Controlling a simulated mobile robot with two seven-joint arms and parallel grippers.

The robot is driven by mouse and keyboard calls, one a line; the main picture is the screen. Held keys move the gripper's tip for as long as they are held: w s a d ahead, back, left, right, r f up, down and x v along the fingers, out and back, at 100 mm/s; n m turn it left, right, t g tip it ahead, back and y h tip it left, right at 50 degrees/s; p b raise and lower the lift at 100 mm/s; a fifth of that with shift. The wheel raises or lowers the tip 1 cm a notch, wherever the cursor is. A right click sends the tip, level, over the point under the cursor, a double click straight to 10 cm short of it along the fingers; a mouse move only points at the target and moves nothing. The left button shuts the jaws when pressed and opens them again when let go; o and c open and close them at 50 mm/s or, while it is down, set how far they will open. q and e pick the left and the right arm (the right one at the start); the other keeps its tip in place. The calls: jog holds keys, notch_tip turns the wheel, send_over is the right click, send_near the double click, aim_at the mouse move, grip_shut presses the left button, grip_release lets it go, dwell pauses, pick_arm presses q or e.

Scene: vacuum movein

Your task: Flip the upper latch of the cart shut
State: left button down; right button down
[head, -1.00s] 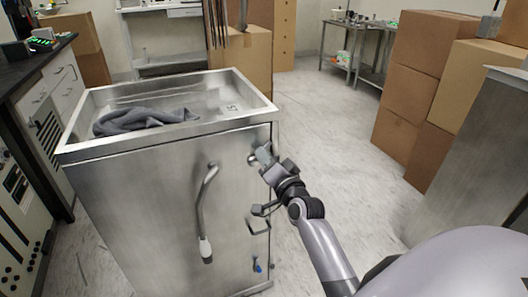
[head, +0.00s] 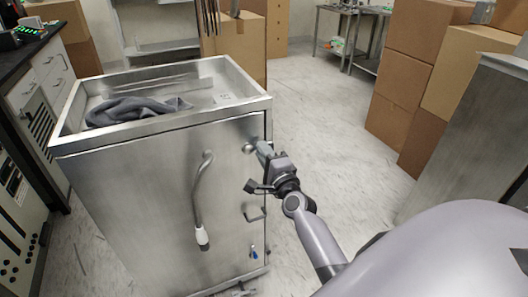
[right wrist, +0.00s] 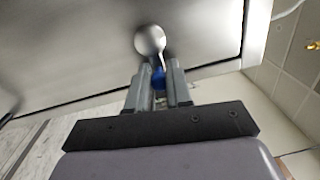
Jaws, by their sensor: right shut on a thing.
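The steel cart (head: 150,200) stands in front of me, with its upper latch (head: 249,148) near the top right corner of its front panel. The latch's round metal knob (right wrist: 150,40) shows in the right wrist view, and its blue part (right wrist: 159,77) is between my fingers. My right gripper (head: 262,150) is at the right of the knob, shut on the latch. It also shows in the right wrist view (right wrist: 158,85). A lower latch with a blue tip (head: 254,253) is near the cart's bottom right. My left gripper is out of view.
A dark grey cloth (head: 130,110) lies in the cart's open top. Cardboard boxes (head: 408,90) are stacked at right. The floor (head: 320,110) between is clear.

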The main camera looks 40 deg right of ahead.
jog(key=shift+w+a+r+m, duration=0.15)
jog(key=shift+a+r+m, duration=0.1)
jog(key=shift+m, duration=0.35)
jog(key=c, duration=1)
grip_release()
jog(key=shift+c, duration=0.2)
jog(key=shift+d+f, duration=0.1)
jog(key=shift+f, duration=0.05)
jog(key=shift+s, duration=0.25)
jog(key=v, duration=0.6)
jog(key=shift+s, duration=0.35)
jog(key=shift+a, duration=0.25)
